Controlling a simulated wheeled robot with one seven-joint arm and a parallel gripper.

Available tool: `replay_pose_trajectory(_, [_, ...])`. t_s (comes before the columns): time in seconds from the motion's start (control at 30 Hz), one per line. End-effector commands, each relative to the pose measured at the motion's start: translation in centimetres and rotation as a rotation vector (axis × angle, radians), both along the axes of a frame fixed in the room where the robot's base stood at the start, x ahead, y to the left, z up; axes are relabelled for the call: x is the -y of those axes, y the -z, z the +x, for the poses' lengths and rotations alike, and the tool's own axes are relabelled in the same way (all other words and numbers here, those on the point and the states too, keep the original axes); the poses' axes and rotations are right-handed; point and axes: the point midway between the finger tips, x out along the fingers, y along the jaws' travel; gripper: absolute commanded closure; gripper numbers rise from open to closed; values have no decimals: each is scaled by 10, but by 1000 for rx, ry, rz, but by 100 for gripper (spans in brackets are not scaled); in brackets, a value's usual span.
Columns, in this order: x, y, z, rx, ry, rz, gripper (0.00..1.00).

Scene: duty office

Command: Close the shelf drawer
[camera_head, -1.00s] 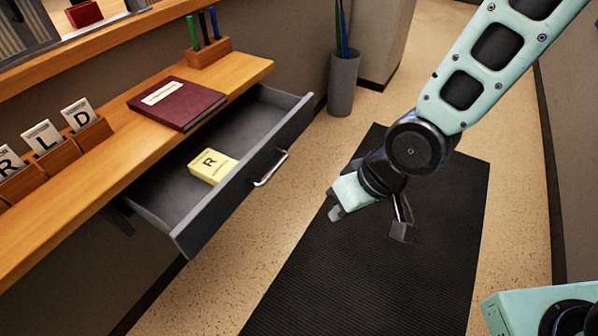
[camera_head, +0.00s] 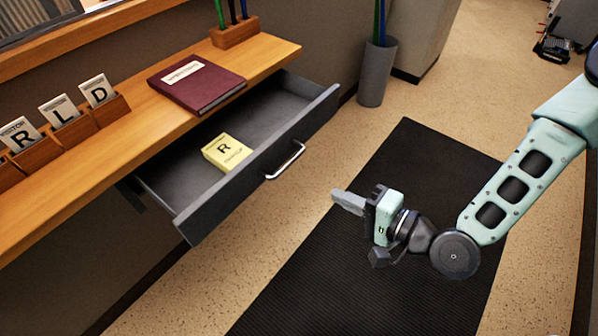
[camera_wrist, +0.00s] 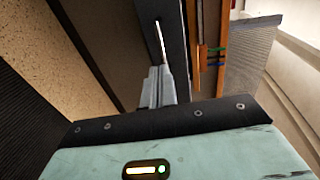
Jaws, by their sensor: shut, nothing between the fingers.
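The grey shelf drawer (camera_head: 262,165) is pulled open under the wooden shelf in the head view. It has a silver bar handle (camera_head: 285,160) on its front. A yellow block marked R (camera_head: 227,152) lies inside it. My gripper (camera_head: 346,201) is shut and empty, to the right of the drawer front and apart from it, its fingers pointing left toward the drawer. In the wrist view, the shut fingers (camera_wrist: 157,87) point toward the dark drawer front, with the handle (camera_wrist: 161,40) just beyond the fingertips.
On the wooden shelf (camera_head: 130,130) lie a maroon book (camera_head: 196,83), a pen holder (camera_head: 234,33) and card holders marked R, L and D (camera_head: 62,131). A grey bin (camera_head: 377,73) stands on the floor behind the drawer. The black mat (camera_head: 410,165) is clear.

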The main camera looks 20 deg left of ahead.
Motion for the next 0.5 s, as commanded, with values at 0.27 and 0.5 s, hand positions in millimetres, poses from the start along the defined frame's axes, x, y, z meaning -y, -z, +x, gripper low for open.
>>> replay_pose_trajectory(0.27, [-50,9,20,3,-4,-2,100])
replay_pose_trajectory(0.5, [-91,18,37,3,-4,-2,100])
